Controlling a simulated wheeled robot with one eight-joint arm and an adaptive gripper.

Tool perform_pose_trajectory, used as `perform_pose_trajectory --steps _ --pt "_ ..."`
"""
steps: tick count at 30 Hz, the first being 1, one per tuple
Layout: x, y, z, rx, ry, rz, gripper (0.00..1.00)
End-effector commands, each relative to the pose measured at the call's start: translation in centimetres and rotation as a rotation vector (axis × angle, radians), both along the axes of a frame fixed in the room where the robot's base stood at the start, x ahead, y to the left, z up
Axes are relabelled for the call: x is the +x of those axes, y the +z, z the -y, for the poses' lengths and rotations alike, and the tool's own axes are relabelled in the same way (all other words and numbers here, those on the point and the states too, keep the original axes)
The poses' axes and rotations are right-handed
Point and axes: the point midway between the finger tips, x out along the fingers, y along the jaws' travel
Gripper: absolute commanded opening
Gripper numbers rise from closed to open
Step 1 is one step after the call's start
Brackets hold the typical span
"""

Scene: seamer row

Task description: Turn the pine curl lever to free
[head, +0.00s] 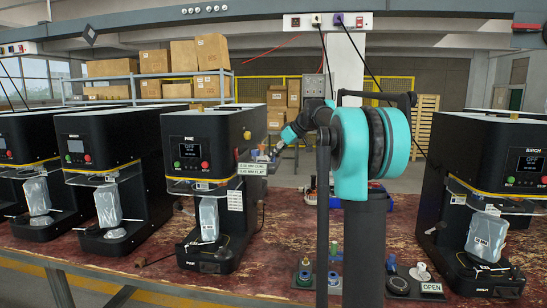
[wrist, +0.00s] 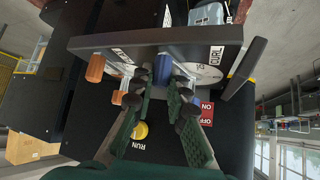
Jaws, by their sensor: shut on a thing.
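The pine seamer (head: 190,190), a black machine with a screen reading OFF, stands left of centre in the head view. My gripper (head: 272,154) is at its right side, small and partly unclear there. In the wrist view, my gripper (wrist: 163,85) has its two fingers on either side of a blue-handled lever (wrist: 163,68) and is shut on it. A CURL label (wrist: 215,56) is on the bracket, to the right of this lever. An orange-handled lever (wrist: 95,68) sticks out to the left, apart from the fingers. The dial faces behind the levers are partly hidden.
In the wrist view, a yellow RUN button (wrist: 140,130) and a red ON/OFF plate (wrist: 207,113) sit close to the fingers. A dark bar (wrist: 243,70) juts out at right. In the head view, the birch seamer (head: 485,170) stands right, and small fittings lie on the bench (head: 290,225).

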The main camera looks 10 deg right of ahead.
Motion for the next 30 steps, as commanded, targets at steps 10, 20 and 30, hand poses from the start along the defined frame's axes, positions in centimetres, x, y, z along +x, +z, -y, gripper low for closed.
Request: perform_pose_trajectory --steps 10,20,30 --pt "2.1 0.0 -0.3 0.001 0.274 0.001 0.00" --pt "3.0 0.0 -0.7 0.000 0.426 0.000 0.00" --pt "3.2 0.0 -0.8 -0.001 0.462 0.001 0.00"
